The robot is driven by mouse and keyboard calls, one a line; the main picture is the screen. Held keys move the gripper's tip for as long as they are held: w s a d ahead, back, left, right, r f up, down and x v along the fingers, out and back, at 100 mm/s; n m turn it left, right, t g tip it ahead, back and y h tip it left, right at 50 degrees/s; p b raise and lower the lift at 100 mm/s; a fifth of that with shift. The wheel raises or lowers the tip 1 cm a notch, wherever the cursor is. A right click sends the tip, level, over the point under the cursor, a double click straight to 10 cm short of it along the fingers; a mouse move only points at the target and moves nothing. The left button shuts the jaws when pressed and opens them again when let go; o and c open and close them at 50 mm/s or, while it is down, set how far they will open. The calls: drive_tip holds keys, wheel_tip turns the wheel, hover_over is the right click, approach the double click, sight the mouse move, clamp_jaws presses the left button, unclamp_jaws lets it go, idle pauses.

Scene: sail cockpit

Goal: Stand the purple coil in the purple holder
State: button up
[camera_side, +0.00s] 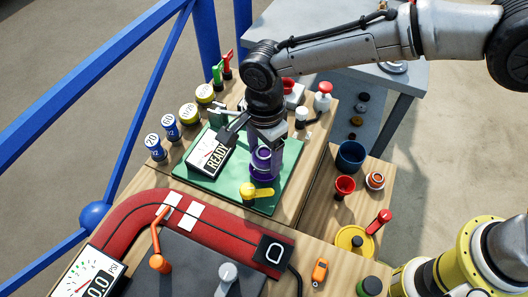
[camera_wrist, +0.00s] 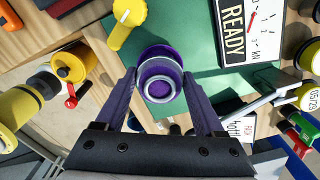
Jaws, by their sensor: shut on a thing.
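My gripper (camera_side: 264,140) points down over the green panel, its two fingers on either side of the purple coil (camera_side: 262,155). In the wrist view the fingers of my gripper (camera_wrist: 160,78) are shut on the coil (camera_wrist: 160,91), which shows a pale rim and is seen end-on. The purple holder (camera_side: 262,175) stands on the green panel directly below the coil. In the wrist view a purple part of the holder (camera_wrist: 154,51) shows behind the coil. The coil looks upright and lined up with the holder; I cannot tell how deep it sits.
A yellow lever (camera_side: 255,191) is close in front of the holder. The READY display (camera_side: 209,155) lies to the left. Yellow and blue cylinders (camera_side: 188,113) line the panel's left side. A blue cup (camera_side: 351,156) and red cup (camera_side: 344,186) stand at right.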

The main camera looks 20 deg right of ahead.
sight(264, 152)
drive_tip(key=shift+f, duration=0.8)
idle(0.4)
drive_tip(key=shift+r, duration=0.85)
drive_tip(key=shift+f, duration=0.8)
idle(0.7)
drive_tip(key=o, duration=1.2)
drive_tip(key=shift+f, duration=0.1)
drive_tip(key=shift+r, duration=5.55)
